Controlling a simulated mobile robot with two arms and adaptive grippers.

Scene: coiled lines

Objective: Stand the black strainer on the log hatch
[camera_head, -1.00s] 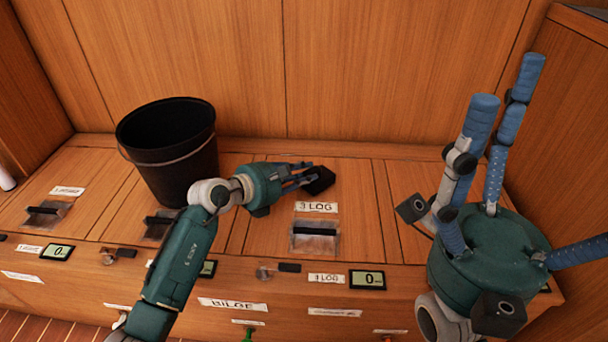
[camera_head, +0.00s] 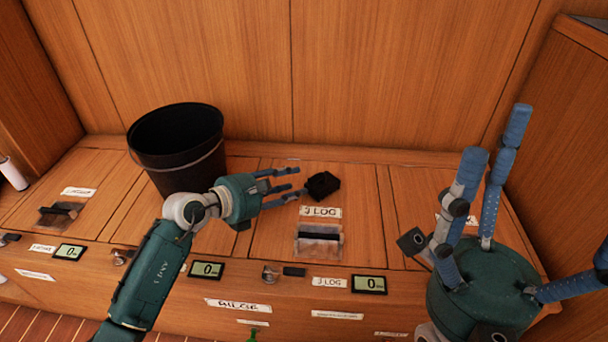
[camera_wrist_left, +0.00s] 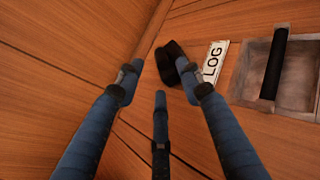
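The small black strainer (camera_head: 322,186) sits on the log hatch (camera_head: 272,225), just behind the "3 LOG" label (camera_head: 320,212). My left gripper (camera_head: 286,184) is open and empty, its fingers spread just left of the strainer. In the left wrist view the strainer (camera_wrist_left: 172,62) lies beyond the spread fingers, close by the right fingertip; I cannot tell whether they touch. Its exact tilt is hard to tell. My right gripper (camera_head: 520,205) has its blue fingers spread wide, with nothing between them, at the right.
A black bucket (camera_head: 178,150) stands left of the log hatch, close to my left gripper. The hatch's recessed handle (camera_head: 318,237) lies in front of the label. Displays and latches line the front face. A wooden wall (camera_head: 390,75) rises behind.

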